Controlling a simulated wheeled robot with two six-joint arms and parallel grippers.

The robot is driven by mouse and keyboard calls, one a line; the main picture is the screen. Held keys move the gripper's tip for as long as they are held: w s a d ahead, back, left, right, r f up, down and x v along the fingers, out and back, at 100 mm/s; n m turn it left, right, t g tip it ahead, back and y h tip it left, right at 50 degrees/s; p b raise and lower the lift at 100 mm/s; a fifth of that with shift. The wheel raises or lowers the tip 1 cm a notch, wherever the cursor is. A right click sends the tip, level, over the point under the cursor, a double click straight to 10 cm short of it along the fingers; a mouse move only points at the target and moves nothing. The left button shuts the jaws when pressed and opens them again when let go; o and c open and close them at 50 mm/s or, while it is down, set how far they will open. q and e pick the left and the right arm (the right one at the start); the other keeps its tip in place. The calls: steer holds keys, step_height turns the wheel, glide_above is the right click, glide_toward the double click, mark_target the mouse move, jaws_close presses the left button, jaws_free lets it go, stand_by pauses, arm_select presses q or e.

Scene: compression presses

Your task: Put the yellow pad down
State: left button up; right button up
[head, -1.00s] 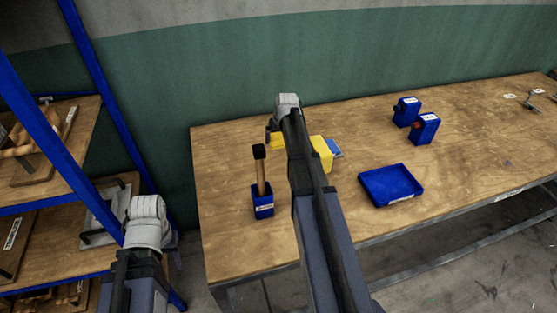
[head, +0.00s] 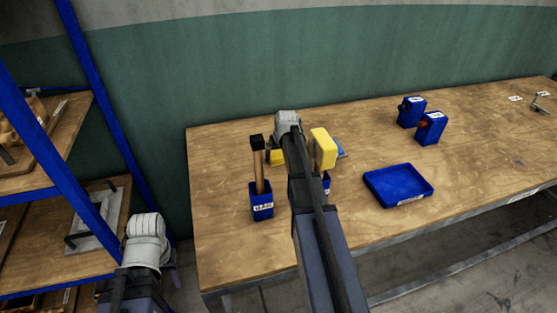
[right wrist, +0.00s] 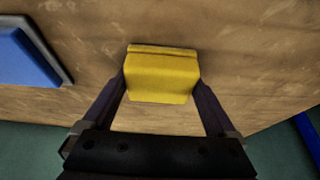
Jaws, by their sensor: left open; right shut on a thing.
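The yellow pad (right wrist: 162,75) is between the two fingers of my right gripper (right wrist: 162,98) in the right wrist view, with the wooden table top behind it. My right gripper is shut on it. In the head view part of the yellow pad (head: 276,157) shows left of my right arm, low over the table (head: 225,230). My arm hides the fingers there, and I cannot tell whether the pad touches the table. My left gripper (head: 170,268) is off the table's left end, open and empty, its fingers mostly hidden behind its wrist.
A yellow-headed tool (head: 323,147) and a blue pad (head: 342,149) stand just right of my arm. A hammer in a blue holder (head: 262,205) is in front. A blue tray (head: 398,186) and two blue boxes (head: 430,128) are further right. Shelves (head: 100,235) stand left.

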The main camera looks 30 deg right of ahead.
steer(key=shift+f, duration=0.15)
steer(key=o, duration=1)
steer(key=shift+c, duration=0.2)
steer(key=p+v, duration=1.1)
steer(key=v, duration=0.1)
steer(key=shift+r, duration=0.25)
